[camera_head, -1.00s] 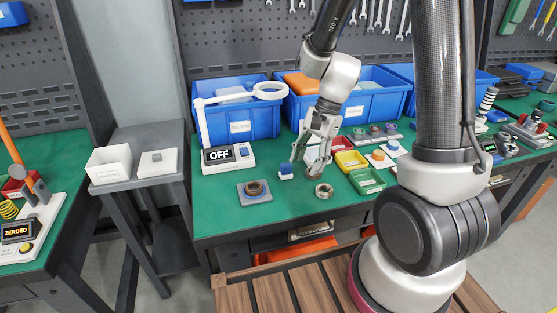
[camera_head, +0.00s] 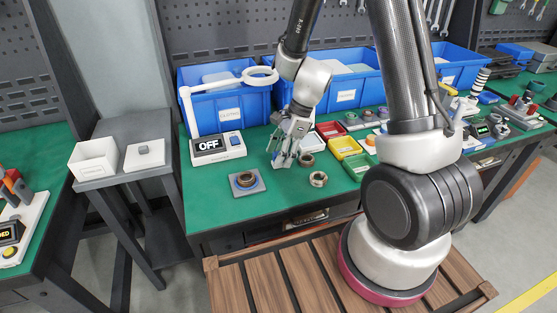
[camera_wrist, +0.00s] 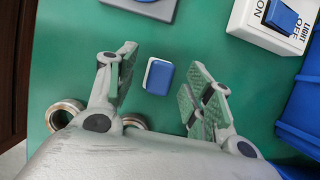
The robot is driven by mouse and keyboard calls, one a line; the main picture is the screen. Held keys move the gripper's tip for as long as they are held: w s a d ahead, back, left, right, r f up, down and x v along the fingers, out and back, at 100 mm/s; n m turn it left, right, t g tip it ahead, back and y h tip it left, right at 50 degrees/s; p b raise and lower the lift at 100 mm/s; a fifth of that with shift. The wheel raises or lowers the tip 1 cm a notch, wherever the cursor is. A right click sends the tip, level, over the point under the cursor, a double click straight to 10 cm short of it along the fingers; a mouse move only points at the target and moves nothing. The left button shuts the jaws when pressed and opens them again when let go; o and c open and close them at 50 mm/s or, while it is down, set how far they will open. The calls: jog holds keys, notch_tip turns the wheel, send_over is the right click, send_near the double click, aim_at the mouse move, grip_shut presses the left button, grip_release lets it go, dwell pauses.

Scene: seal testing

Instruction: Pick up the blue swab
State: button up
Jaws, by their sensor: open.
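The blue swab (camera_wrist: 158,77) is a small blue block with a white edge, lying on the green mat in the wrist view. It shows between the two spread fingers of my gripper (camera_wrist: 160,88), nearer the left finger, with green mat visible on both sides of it. My gripper also shows in the head view (camera_head: 283,160), low over the green mat and pointing down. It is open and empty. In the head view the swab is hidden by my gripper or too small to make out.
Metal rings (camera_head: 318,179) lie right of my gripper. The OFF lamp box (camera_head: 218,148) stands behind left. Red, yellow and green trays (camera_head: 345,148) are at right, blue bins (camera_head: 230,108) behind.

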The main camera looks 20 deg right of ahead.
jog(key=shift+a+f, duration=0.25)
jog(key=shift+f, duration=0.35)
jog(key=c, duration=0.9)
jog(key=shift+c, duration=0.2)
jog(key=shift+r, duration=0.15)
